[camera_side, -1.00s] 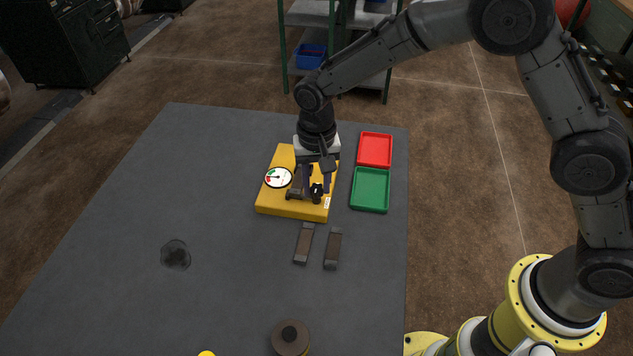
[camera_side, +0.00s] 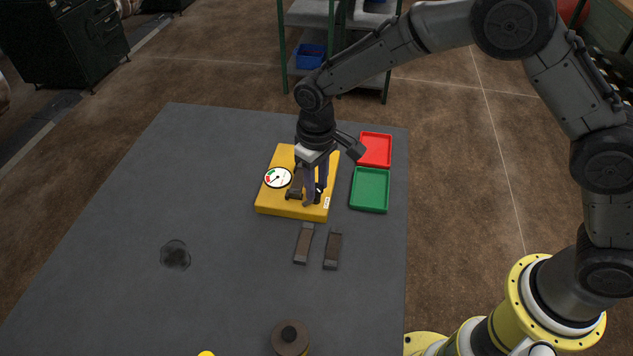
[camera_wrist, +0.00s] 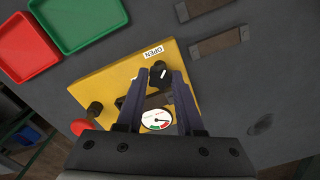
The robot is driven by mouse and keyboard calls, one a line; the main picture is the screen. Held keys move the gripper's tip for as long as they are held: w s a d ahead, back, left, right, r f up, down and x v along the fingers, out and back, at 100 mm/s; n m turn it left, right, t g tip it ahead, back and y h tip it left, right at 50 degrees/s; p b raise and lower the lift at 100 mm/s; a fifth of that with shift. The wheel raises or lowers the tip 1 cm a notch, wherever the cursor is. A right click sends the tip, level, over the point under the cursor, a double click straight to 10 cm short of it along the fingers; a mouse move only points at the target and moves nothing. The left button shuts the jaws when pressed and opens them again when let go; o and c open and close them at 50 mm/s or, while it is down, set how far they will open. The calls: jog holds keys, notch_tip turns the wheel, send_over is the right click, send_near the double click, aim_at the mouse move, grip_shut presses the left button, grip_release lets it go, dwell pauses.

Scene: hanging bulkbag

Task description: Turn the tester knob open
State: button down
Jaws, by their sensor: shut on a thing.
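The yellow tester box (camera_side: 278,208) stands on the grey table, with a round white gauge (camera_side: 277,177) at its left. The black tester knob (camera_wrist: 160,76) with a white mark is near an "OPEN" label (camera_wrist: 154,52) in the wrist view. My gripper (camera_side: 313,200) points down over the box's front right part and is shut on the knob; its fingers (camera_wrist: 160,78) lie on either side of it. In the side view the fingers largely hide the knob. A dark block (camera_side: 296,184) sits on the box left of the fingers. The gauge (camera_wrist: 156,119) is partly visible between the fingers in the wrist view.
A red tray (camera_side: 375,149) and green tray (camera_side: 370,190) lie right of the box. Two brown-topped strips (camera_side: 304,243) (camera_side: 333,249) lie in front. A red ball handle (camera_wrist: 81,126) is beside the box. A dark round patch (camera_side: 175,255) is left; the table's left is mostly clear.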

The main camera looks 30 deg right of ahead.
aim_at(317, 187)
jog(key=n, duration=0.4)
jog(key=shift+r+n, duration=0.1)
jog(key=shift+n, duration=0.3)
jog(key=shift+w+n, duration=0.1)
jog(key=shift+n, duration=2.1)
jog(key=c, duration=0.5)
grip_release()
jog(key=shift+c, duration=0.2)
notch_tip(317, 187, up, 14)
jog(key=shift+d, duration=0.1)
